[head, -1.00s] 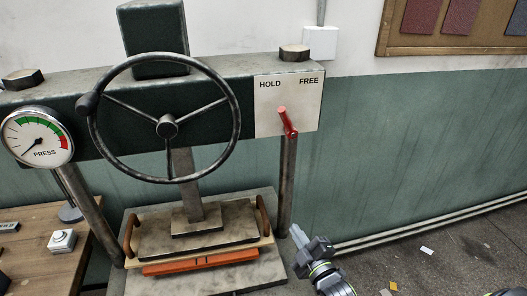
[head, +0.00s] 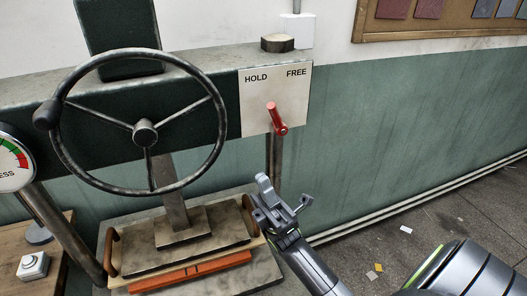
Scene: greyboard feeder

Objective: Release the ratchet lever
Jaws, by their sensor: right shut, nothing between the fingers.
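The red ratchet lever (head: 276,118) sits on a white plate (head: 252,103) marked HOLD on the left and FREE on the right. The lever tilts with its upper end to the left, toward HOLD. My right gripper (head: 264,186) is below the lever, in front of the press's right post, and apart from the lever. It is shut and empty. My left gripper is not in view.
The press handwheel (head: 144,133) with a dark knob is left of the plate. Below it a press plate (head: 183,236) rests over a board with brown handles and an orange strip (head: 192,272). A pressure gauge (head: 12,160) is cut off at left. Open floor lies at right.

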